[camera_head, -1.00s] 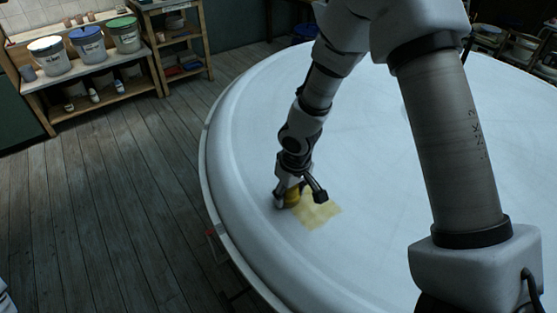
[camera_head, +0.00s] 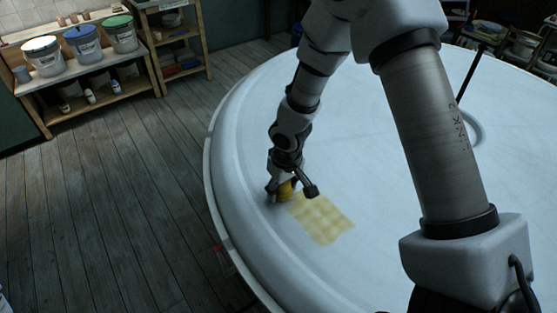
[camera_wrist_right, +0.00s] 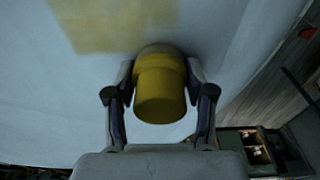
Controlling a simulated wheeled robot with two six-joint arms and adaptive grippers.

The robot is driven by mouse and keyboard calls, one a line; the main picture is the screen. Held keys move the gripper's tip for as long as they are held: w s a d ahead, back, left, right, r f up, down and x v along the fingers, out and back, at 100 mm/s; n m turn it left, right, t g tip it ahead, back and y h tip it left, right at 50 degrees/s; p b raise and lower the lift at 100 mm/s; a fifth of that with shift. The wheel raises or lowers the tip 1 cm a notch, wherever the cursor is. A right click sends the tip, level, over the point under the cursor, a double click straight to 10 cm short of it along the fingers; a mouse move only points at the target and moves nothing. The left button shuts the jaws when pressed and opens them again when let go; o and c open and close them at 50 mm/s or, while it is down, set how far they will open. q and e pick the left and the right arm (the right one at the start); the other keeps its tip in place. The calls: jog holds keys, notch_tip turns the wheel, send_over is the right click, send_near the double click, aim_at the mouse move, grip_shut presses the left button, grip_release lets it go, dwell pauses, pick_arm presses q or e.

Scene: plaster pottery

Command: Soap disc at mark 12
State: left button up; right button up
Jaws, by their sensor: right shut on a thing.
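A large round white disc (camera_head: 380,175) with a raised rim fills the middle and right of the head view. A pale yellow patch (camera_head: 322,218) marks its surface near the left rim. My right gripper (camera_head: 291,190) is shut on a yellow cylindrical tool (camera_head: 286,187), low at the disc beside the upper left end of the patch. In the right wrist view the tool (camera_wrist_right: 160,95) sits between both fingers, its far end at the white surface; exact contact is hard to tell. The patch (camera_wrist_right: 120,22) shows there at upper left. I see no mark number. My left gripper is not in view.
A shelf (camera_head: 100,88) with white, blue and green-lidded buckets stands at upper left, beside a wooden rack (camera_head: 178,45). Bare plank floor (camera_head: 110,190) lies left of the disc. A dark rod (camera_head: 470,75) and pale ring (camera_head: 478,128) show behind my right arm.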

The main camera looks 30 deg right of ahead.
jog(key=r+p, duration=0.1)
jog(key=r, duration=0.1)
jog(key=s+r+p, duration=0.1)
jog(key=r, duration=0.2)
jog(key=shift+p, duration=0.4)
jog(key=shift+w+r+p, duration=0.2)
jog(key=shift+r+p, duration=0.3)
jog(key=shift+p, duration=0.05)
jog(key=shift+w+r+p, duration=0.15)
jog(key=shift+r+p, duration=0.3)
jog(key=shift+p, duration=0.1)
jog(key=shift+r, duration=0.3)
jog(key=shift+s+r+p, duration=0.2)
jog(key=shift+r+p, duration=0.1)
jog(key=shift+p, duration=0.15)
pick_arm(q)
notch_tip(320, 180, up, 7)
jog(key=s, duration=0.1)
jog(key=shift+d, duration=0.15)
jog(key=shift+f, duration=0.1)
pick_arm(e)
jog(key=shift+w+f, duration=0.1)
jog(key=shift+w, duration=0.05)
